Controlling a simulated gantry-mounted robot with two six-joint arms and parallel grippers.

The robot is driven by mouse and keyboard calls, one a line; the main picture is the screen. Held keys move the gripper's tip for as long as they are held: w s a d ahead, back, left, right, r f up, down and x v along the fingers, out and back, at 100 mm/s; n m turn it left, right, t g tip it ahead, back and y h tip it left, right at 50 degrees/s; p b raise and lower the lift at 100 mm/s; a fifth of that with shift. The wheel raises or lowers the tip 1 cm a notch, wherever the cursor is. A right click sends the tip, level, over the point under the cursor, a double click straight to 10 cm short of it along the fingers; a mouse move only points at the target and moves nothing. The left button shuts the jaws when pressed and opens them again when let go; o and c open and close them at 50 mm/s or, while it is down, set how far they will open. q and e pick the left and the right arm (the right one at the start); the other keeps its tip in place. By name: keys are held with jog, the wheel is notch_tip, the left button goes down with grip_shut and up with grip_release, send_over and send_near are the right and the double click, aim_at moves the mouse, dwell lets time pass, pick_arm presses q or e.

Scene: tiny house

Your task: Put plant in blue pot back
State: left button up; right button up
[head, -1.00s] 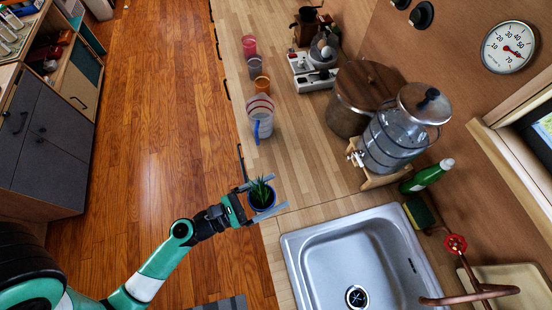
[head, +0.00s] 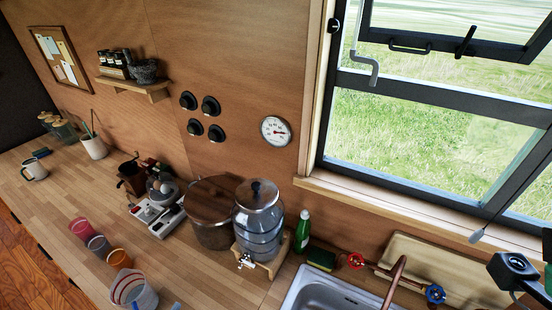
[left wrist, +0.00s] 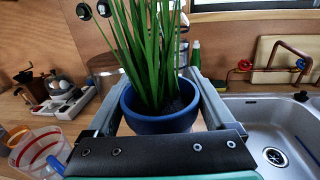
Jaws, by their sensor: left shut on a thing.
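In the left wrist view, my left gripper (left wrist: 158,98) is shut on the blue pot (left wrist: 160,122), with one finger along each side. The pot is upright and holds dark soil and a plant (left wrist: 148,50) with long, pointed green leaves. The tops of the leaves are cut off by the frame. Behind the pot is the counter, with the sink on the right. The head view does not clearly show the left gripper or the plant.
On the counter stand a striped measuring cup (head: 133,291), several coloured cups (head: 98,245), a scale (head: 157,217), a large pot (head: 212,232), a glass dispenser (head: 258,222) and a green bottle (head: 302,231). The sink (head: 330,295) is at the front. A wall shelf (head: 133,86) and window sill (head: 400,208) are behind.

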pick_arm(q)
jog(key=s+r+p, duration=0.1)
jog(key=r+p, duration=0.3)
jog(key=r, duration=0.1)
jog(key=r+p, duration=0.4)
jog(key=s+r+p, duration=0.1)
jog(key=r+p, duration=0.3)
jog(key=r, duration=0.1)
jog(key=shift+s+r+p, duration=0.3)
jog(key=shift+f, duration=0.1)
